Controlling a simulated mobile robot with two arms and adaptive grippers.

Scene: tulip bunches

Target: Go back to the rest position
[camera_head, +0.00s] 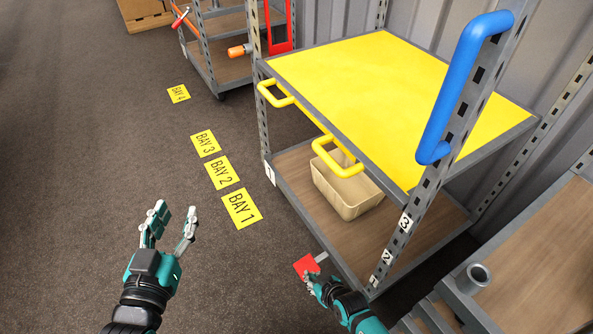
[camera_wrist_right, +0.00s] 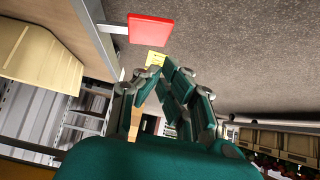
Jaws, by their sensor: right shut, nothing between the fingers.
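My left gripper (camera_head: 171,226) is at the lower left in the head view, above the dark floor. Its fingers are spread apart and nothing is between them. My right gripper (camera_head: 315,285) is at the lower middle, just below a red square plate (camera_head: 306,266) by the front of the cart. It is shut and empty. In the right wrist view my right gripper (camera_wrist_right: 168,82) points toward the red plate (camera_wrist_right: 150,29), which sits on a grey bracket beyond the fingers. A gap shows between the fingers and the plate there.
A cart with a yellow top (camera_head: 400,90) stands close on the right, with yellow handles (camera_head: 338,160) and a beige bin (camera_head: 346,190) on its lower shelf. A blue handle (camera_head: 455,85) rises at the right. Yellow bay labels (camera_head: 242,208) lie on the floor. The left floor is clear.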

